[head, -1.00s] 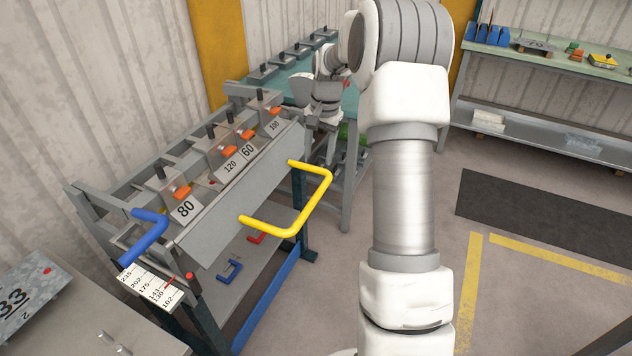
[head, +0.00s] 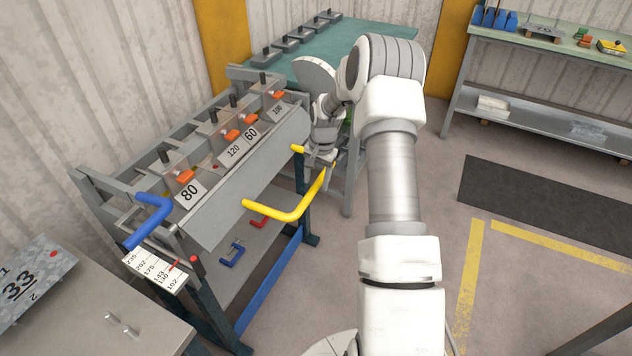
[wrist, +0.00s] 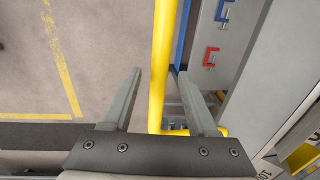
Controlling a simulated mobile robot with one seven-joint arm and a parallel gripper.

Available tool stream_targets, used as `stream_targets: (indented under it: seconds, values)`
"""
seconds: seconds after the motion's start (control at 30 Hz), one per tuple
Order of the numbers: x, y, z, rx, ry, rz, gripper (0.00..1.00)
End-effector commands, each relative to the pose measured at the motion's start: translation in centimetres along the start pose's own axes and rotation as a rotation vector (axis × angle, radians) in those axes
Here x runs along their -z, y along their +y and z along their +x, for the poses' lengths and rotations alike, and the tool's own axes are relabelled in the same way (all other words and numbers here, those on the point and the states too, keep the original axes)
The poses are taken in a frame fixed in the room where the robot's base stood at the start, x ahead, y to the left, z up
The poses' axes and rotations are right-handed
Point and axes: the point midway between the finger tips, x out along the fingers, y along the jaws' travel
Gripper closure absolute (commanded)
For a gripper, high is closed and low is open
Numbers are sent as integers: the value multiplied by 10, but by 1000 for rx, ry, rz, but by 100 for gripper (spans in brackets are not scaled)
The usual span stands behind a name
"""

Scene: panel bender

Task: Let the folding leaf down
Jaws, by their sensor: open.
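The folding leaf (head: 250,165) is the long grey plate along the front of the panel bender, and it slopes toward the floor side. Its yellow U-shaped handle (head: 285,215) sticks out from the leaf. My gripper (head: 326,166) is at the right-hand part of the handle and hides a bit of it. In the wrist view, the yellow bar of the handle (wrist: 165,40) runs between the two spread fingers of my gripper (wrist: 158,78). A gap shows on the left of the bar.
A blue handle (head: 152,220) and a numbered scale (head: 155,272) are at the bender's left end. Numbered clamping blocks (head: 188,192) line its top. A green bench (head: 325,55) stands behind my forearm. Open floor lies to the right, with a dark mat (head: 540,205).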

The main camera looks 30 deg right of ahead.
Motion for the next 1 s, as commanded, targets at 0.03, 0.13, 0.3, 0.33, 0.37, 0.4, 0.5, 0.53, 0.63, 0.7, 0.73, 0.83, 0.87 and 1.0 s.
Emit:
stream_targets:
  seconds: [0.03,0.13,0.3,0.33,0.37,0.4,0.5,0.53,0.63,0.7,0.73,0.83,0.87,1.0]
  values:
    - [0,0,6,0,-1,0,41]
    - [0,0,11,0,0,0,41]
    - [0,0,14,0,1,0,41]
    - [0,0,14,0,1,0,41]
    - [0,0,14,0,1,0,41]
    - [0,0,14,0,1,0,41]
    - [0,0,14,0,1,0,48]
    - [0,0,14,0,1,0,54]
    - [0,0,14,0,1,0,72]
    - [0,0,14,1,1,0,84]
    - [0,0,14,0,0,0,90]
    - [0,0,14,0,1,0,100]
    - [0,0,14,0,1,0,100]
    - [0,0,14,0,1,0,100]
